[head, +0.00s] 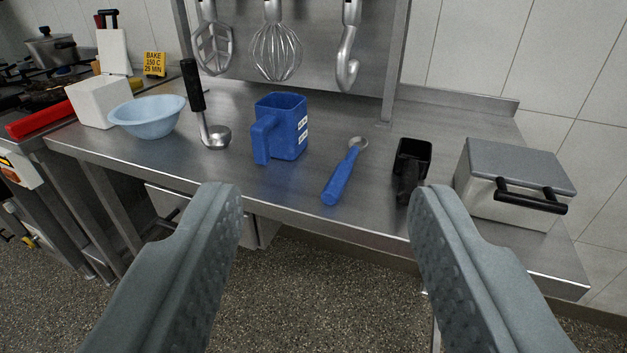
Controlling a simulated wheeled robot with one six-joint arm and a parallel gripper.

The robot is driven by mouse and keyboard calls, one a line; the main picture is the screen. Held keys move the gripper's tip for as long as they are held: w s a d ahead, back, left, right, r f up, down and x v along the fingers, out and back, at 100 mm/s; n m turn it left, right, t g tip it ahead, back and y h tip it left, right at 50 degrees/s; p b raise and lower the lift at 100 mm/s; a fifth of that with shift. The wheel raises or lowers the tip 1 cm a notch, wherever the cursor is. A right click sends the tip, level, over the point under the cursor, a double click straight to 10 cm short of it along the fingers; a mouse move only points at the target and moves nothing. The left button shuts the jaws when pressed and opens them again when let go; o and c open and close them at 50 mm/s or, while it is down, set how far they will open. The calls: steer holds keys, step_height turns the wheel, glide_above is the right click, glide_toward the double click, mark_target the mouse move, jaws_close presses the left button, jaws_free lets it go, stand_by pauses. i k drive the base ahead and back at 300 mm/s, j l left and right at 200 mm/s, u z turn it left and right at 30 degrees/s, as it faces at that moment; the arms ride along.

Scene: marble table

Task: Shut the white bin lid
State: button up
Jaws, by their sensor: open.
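My gripper (326,192) is open and empty, its two grey fingers wide apart in front of the steel counter. A box with pale sides, a flat grey top and a black bar handle (515,184) stands at the counter's right end, beyond my right finger. Its top looks flat and down. A plain white box (100,101) stands at the left end, with no lid that I can make out. I cannot tell whether either is the white bin. My gripper touches neither.
The steel counter (225,175) holds a pale blue bowl (148,116), a ladle (214,136), a blue jug (281,128), a blue-handled tool (342,175) and a black scoop (411,165). Utensils including a whisk (275,52) hang behind. Speckled floor (320,305) lies open in front.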

mark_target(112, 44)
steer(key=i+j+u, duration=0.2)
steer(key=i+j, duration=0.15)
steer(key=i, duration=0.15)
steer(key=i+j+u, duration=0.2)
steer(key=i, duration=0.3)
steer(key=i+j+u, duration=0.25)
steer(key=i, duration=0.3)
steer(key=i+u, duration=0.2)
steer(key=i, duration=0.35)
